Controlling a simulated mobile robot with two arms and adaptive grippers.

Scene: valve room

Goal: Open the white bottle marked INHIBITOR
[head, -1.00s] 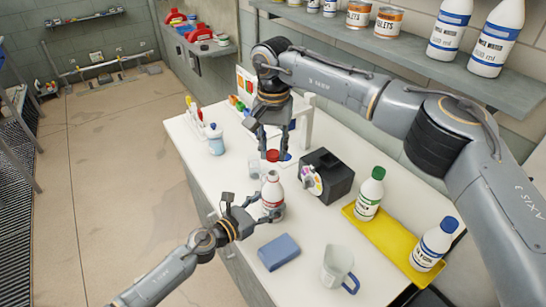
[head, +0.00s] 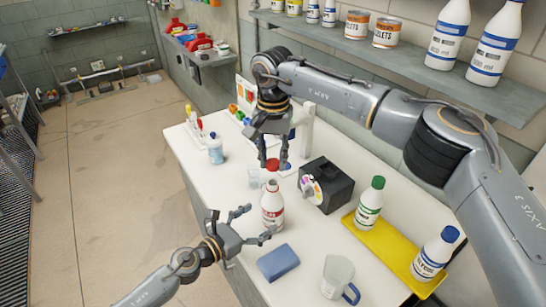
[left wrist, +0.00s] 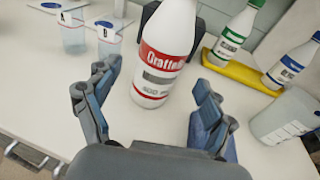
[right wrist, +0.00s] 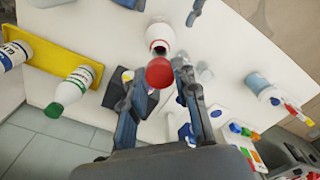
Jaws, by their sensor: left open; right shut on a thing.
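A white bottle with a red-banded label (head: 272,210) stands upright on the white bench, its neck uncapped. In the left wrist view the bottle (left wrist: 163,55) shows its label large, but I cannot read INHIBITOR on it. My right gripper (head: 272,160) is shut on a red cap (right wrist: 159,72), above and apart from the bottle. The open mouth of the bottle (right wrist: 160,46) shows beyond the cap in the right wrist view. My left gripper (head: 260,224) is open, low beside the bottle on its near left side, with its fingers spread and clear of it.
A yellow tray (head: 391,249) holds a green-capped bottle (head: 369,203) and a blue-capped bottle (head: 434,254). A black box (head: 327,184), a blue block (head: 278,262), a pitcher (head: 336,277) and clear cups marked A (left wrist: 73,35) and B (left wrist: 109,42) stand around the bottle.

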